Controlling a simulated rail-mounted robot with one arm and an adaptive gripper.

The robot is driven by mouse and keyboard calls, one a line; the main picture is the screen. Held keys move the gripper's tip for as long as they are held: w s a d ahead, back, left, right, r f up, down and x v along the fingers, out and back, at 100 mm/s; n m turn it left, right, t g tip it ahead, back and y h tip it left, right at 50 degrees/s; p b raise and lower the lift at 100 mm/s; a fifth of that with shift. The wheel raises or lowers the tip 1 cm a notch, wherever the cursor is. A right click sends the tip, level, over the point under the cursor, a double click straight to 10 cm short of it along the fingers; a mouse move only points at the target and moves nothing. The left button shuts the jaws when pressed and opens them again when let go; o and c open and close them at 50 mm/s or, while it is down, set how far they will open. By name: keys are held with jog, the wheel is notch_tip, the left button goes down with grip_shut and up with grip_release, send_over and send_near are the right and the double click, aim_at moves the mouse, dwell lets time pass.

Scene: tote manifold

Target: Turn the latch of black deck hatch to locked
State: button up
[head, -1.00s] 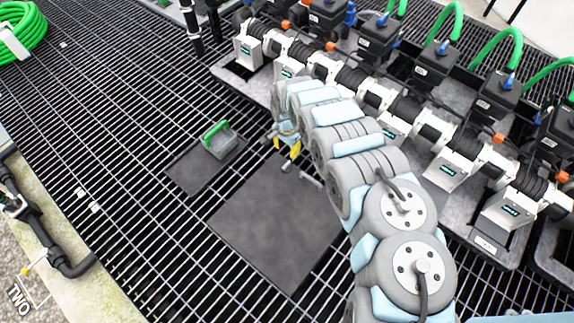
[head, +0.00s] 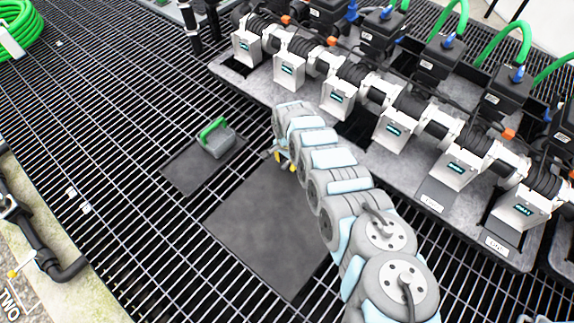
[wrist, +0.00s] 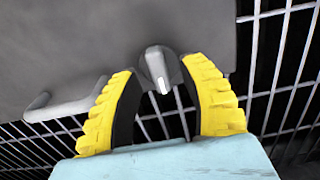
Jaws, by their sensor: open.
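The black deck hatch (head: 265,235) is a dark flat square plate set in the grating. It also fills the upper part of the wrist view (wrist: 75,45). The latch (wrist: 157,68) is a small grey knob at the hatch's edge, its light-tipped bar pointing down in the wrist view. A grey handle (wrist: 65,108) is to its left. My gripper (wrist: 160,70) is open, its yellow fingers on either side of the latch; contact cannot be told. In the head view my gripper (head: 283,161) is mostly hidden by my arm at the hatch's far corner, and the latch is hidden.
A grey box with a green handle (head: 216,139) sits on a smaller dark plate (head: 190,172) left of my gripper. A row of valves on a grey base (head: 350,125) runs close along the right. Open grating lies to the left. A green hose coil (head: 22,30) is far left.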

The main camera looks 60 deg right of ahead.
jog(key=shift+f, duration=0.3)
grip_shut()
